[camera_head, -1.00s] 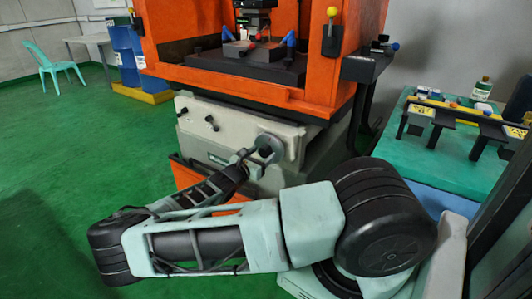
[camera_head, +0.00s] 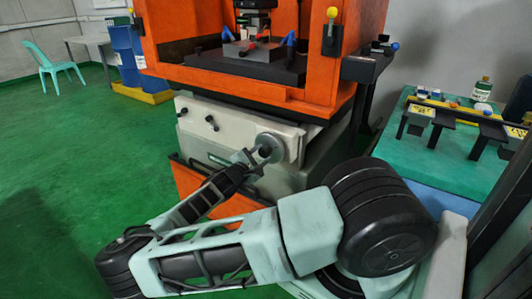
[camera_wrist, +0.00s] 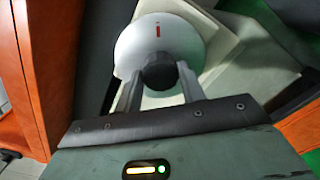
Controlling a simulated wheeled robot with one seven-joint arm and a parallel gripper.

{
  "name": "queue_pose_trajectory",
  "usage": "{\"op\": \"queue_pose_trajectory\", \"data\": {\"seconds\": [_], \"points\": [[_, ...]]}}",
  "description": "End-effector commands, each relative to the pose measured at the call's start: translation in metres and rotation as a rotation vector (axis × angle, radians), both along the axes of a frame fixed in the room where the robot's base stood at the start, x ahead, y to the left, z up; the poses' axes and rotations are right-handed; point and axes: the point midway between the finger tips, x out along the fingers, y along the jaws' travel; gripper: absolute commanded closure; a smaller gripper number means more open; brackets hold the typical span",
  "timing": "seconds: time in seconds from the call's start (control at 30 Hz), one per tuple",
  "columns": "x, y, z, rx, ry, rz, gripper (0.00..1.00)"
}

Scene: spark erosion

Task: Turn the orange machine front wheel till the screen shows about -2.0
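The front wheel (camera_head: 270,146) is a pale grey disc on the light grey front of the orange machine (camera_head: 245,87). In the wrist view the wheel (camera_wrist: 128,48) faces me, with a short red mark near its upper edge and a dark round knob (camera_wrist: 160,71) at its middle. My gripper (camera_head: 255,158) is at the wheel; in the wrist view its two grey fingers (camera_wrist: 160,78) lie close on either side of the knob and appear shut on it. The exact contact at the fingertips is partly hidden. No screen reading is visible in either view.
A teal table (camera_head: 440,140) with several small items stands at the right. Blue drums (camera_head: 127,58) and a turquoise chair (camera_head: 58,65) are at the back left. The green floor at the left is clear. An orange panel lies below the wheel, close to my forearm.

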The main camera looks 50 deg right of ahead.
Motion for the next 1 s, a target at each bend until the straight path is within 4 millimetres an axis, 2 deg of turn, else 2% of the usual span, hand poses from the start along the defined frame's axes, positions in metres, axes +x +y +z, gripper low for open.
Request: {"op": "queue_pose_trajectory", "data": {"seconds": [0.03,0.07,0.1,0.53,1.0], "points": [[0.0,0.0,0.0,0.0,0.003,-0.001,0.49],[0.0,0.0,0.0,0.0,0.005,-0.001,0.41],[0.0,0.0,0.0,0.0,0.006,-0.001,0.37],[0.0,0.002,0.0,-0.001,0.01,0.0,0.37],[-0.003,0.037,0.0,0.0,0.011,0.001,0.37]]}}
